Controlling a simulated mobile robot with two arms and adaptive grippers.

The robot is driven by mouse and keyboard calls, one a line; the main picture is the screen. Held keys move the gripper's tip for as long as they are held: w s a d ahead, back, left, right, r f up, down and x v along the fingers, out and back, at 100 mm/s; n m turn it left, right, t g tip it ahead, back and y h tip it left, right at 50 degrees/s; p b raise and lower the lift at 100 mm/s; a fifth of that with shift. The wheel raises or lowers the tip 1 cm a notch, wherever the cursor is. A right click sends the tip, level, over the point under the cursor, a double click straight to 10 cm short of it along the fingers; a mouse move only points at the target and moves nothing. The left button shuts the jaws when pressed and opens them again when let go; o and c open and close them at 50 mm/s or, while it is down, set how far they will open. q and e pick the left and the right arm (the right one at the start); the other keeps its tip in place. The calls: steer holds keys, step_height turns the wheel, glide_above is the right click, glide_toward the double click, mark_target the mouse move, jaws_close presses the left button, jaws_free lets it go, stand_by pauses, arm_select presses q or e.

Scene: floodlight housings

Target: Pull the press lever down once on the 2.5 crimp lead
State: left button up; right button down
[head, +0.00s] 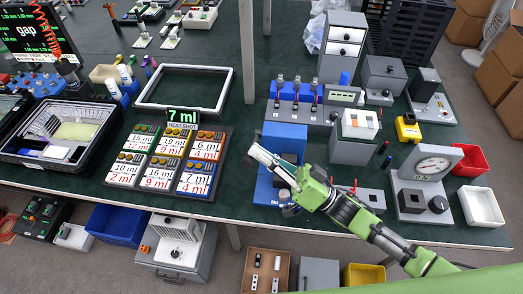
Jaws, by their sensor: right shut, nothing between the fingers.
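My right gripper (257,152) reaches in from the lower right on a green arm. Its fingers are shut and empty, over the front left part of a blue machine (284,133) near the table's front edge. The gripper hides much of this machine, and I cannot make out a press lever or a 2.5 label on it. I cannot tell whether the fingertips touch it. My left gripper is out of view.
A label board (169,160) with several ml cards lies left of my gripper. An empty white frame (185,87) lies behind it. A dial gauge (432,165), a red bin (470,160) and a white bin (482,207) stand at the right.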

arm_select(q)
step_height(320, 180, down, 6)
steer(key=b, duration=0.6)
arm_select(e)
steer(key=f+n+g, duration=0.1)
steer(key=s+f+n+g+y, duration=0.1)
steer(key=n, duration=0.1)
steer(key=f+n+y, duration=0.1)
steer(key=shift+s+a+f+n+g, duration=0.2)
steer(key=shift+s+f+n+g, duration=0.1)
steer(key=shift+s+f+g, duration=0.1)
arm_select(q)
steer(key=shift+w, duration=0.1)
arm_select(e)
steer(key=shift+r, duration=0.1)
step_height(320, 180, up, 5)
steer(key=w+p, duration=0.1)
steer(key=p, duration=0.3)
arm_select(q)
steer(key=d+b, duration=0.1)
steer(key=b, duration=0.3)
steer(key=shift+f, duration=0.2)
arm_select(e)
steer(key=v, duration=1.1)
steer(key=shift+f, duration=0.4)
